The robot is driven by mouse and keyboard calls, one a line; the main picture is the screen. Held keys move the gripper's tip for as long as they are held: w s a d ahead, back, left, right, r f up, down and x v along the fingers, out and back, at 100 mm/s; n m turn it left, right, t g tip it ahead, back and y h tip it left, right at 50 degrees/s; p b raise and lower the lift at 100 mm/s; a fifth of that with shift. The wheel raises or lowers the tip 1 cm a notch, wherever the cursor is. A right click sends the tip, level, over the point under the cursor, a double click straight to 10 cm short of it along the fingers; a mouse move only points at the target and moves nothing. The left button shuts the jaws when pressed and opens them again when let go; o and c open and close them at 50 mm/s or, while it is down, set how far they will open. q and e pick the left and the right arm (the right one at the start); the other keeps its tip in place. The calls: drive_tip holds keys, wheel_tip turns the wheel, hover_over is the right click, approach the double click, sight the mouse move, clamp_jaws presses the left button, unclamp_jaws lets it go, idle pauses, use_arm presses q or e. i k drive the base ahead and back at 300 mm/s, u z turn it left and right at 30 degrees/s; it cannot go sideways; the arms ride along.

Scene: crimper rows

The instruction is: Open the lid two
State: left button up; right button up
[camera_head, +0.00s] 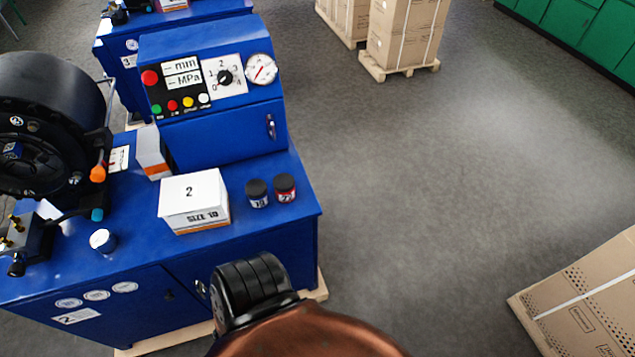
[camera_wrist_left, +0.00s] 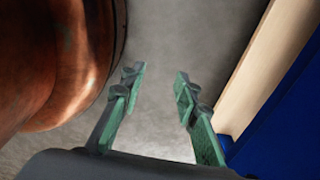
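A box with a white lid marked 2 (camera_head: 191,190) and "SIZE 10" on its front sits shut on the blue bench top (camera_head: 135,205). My left gripper (camera_wrist_left: 160,82) shows only in the left wrist view. Its two green-padded fingers are apart with nothing between them, and grey floor shows through the gap. A copper-coloured and black part of my arm is at the bottom of the head view, in front of the bench. My right gripper is in neither view.
An upright carton (camera_head: 153,152) and the control panel (camera_head: 205,90) are behind. A black crimper (camera_head: 50,125) fills the left.

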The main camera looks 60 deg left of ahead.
sight(196, 192)
drive_tip(key=i, duration=0.35)
drive_tip(key=u, duration=2.75)
drive_tip(key=k, duration=0.65)
